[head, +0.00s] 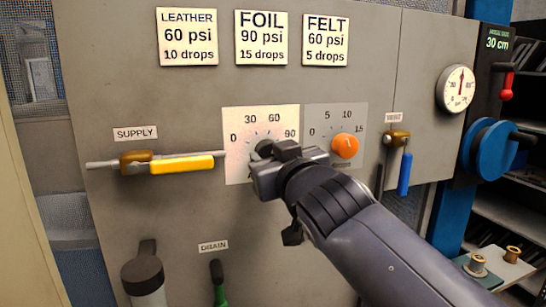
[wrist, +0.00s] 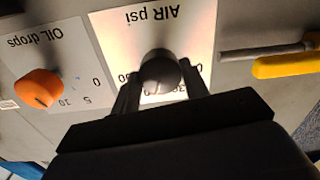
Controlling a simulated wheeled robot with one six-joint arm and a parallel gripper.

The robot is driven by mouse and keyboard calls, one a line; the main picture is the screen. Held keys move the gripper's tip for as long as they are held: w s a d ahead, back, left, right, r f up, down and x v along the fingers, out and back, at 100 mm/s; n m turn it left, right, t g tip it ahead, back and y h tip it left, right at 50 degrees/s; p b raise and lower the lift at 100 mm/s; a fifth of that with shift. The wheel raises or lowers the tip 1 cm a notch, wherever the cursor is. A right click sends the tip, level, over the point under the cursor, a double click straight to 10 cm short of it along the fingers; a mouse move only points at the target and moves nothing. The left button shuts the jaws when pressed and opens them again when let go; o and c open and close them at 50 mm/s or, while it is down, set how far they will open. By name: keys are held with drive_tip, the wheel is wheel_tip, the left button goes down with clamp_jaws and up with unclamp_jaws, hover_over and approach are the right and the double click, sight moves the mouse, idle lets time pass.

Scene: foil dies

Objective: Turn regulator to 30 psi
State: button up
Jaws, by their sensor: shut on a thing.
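The regulator knob is a dark round knob on a cream plate (head: 237,165) marked 0, 30, 60 and 90, in the middle of the grey panel. In the wrist view the black knob (wrist: 159,72) stands in front of the plate lettered "AIR psi" (wrist: 110,22). My gripper (head: 268,158) is at the plate and covers most of the knob in the head view. In the wrist view my gripper (wrist: 160,95) has one finger on each side of the knob and is shut on it. A small reddish mark shows low on the knob, but its exact setting is unclear.
Right of the plate is an orange oil drops knob (head: 345,147). A yellow supply lever (head: 182,164) lies left, and a blue vent lever (head: 405,174) hangs right. A round gauge (head: 455,89) is at the right edge. A green drain handle (head: 218,283) is below.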

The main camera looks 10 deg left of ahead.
drive_tip(key=n+p, duration=0.1)
drive_tip(key=n, duration=0.3)
drive_tip(key=shift+n, duration=0.3)
drive_tip(key=shift+n+p, duration=0.3)
drive_tip(key=shift+n, duration=1.8)
drive_tip(key=o, duration=1)
drive_tip(key=shift+s, duration=0.1)
drive_tip(key=v, duration=1)
drive_tip(key=shift+s, duration=0.3)
